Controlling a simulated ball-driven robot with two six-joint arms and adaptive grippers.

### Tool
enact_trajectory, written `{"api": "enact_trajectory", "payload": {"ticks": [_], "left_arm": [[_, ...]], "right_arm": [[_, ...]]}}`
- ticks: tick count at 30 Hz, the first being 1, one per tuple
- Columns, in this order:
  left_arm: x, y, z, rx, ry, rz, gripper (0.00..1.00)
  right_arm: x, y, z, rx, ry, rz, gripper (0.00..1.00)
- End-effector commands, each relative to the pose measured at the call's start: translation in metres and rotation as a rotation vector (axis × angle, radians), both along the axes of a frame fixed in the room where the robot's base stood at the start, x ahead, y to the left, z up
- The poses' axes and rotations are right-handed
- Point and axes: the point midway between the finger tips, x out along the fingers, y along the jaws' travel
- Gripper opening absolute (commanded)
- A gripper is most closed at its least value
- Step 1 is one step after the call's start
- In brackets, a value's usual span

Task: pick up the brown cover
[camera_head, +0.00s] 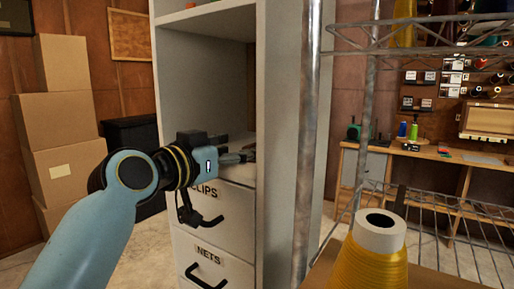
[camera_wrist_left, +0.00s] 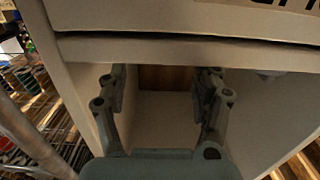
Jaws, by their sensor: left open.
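My left gripper (camera_head: 244,156) reaches from the left into the open compartment of the white cabinet (camera_head: 278,130), just above the top drawer. In the left wrist view the two fingers stand wide apart with nothing held between them. A brown patch (camera_wrist_left: 165,77) shows between the fingertips, deep in the pale compartment. I cannot tell whether it is the brown cover or the cabinet's wooden back. No brown cover can be made out clearly in the head view, where the gripper and cabinet side hide much of the compartment.
Drawers marked CLIPS (camera_head: 206,208) and NETS (camera_head: 208,265) have protruding black handles below my gripper. A metal rack post (camera_head: 305,140) stands close to the cabinet's right. A yellow thread cone (camera_head: 372,262) is in front right. Cardboard boxes (camera_head: 62,110) are stacked at left.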

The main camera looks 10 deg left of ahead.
Motion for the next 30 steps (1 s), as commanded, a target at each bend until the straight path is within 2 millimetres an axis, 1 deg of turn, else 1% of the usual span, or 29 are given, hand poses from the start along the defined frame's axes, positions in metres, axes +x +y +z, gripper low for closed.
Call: {"api": "enact_trajectory", "payload": {"ticks": [2, 5, 9, 13, 16, 22, 23, 28, 29, 30], "left_arm": [[0.007, -0.003, 0.000, 0.001, 0.000, -0.001, 0.67], [0.013, -0.006, -0.001, -0.001, 0.001, -0.001, 0.67], [0.033, -0.016, 0.000, -0.001, 0.001, -0.001, 0.67], [0.050, -0.023, -0.003, 0.000, 0.001, -0.001, 0.67], [0.056, -0.025, -0.004, 0.002, 0.000, 0.000, 0.67], [0.056, -0.025, -0.005, 0.002, 0.000, 0.000, 0.67], [0.056, -0.025, -0.005, 0.002, 0.000, 0.000, 0.64], [0.056, -0.025, -0.005, 0.002, 0.000, 0.000, 0.42], [0.056, -0.025, -0.005, 0.002, 0.000, 0.000, 0.39], [0.056, -0.025, -0.005, 0.002, 0.000, 0.000, 0.38]], "right_arm": [[-0.002, 0.005, 0.001, 0.005, 0.002, -0.002, 0.85], [0.002, 0.005, 0.003, 0.005, -0.003, -0.001, 0.85], [0.013, 0.002, 0.010, 0.003, -0.020, 0.000, 0.85], [0.019, -0.002, 0.013, -0.002, -0.029, 0.002, 0.85], [0.019, -0.005, 0.013, -0.005, -0.029, 0.003, 0.85], [0.017, -0.007, 0.013, -0.009, -0.026, 0.003, 0.85], [0.017, -0.007, 0.013, -0.009, -0.025, 0.003, 0.85], [0.014, -0.007, 0.013, -0.009, -0.021, 0.003, 0.85], [0.014, -0.007, 0.013, -0.009, -0.020, 0.003, 0.85], [0.014, -0.007, 0.013, -0.008, -0.020, 0.003, 0.85]]}}
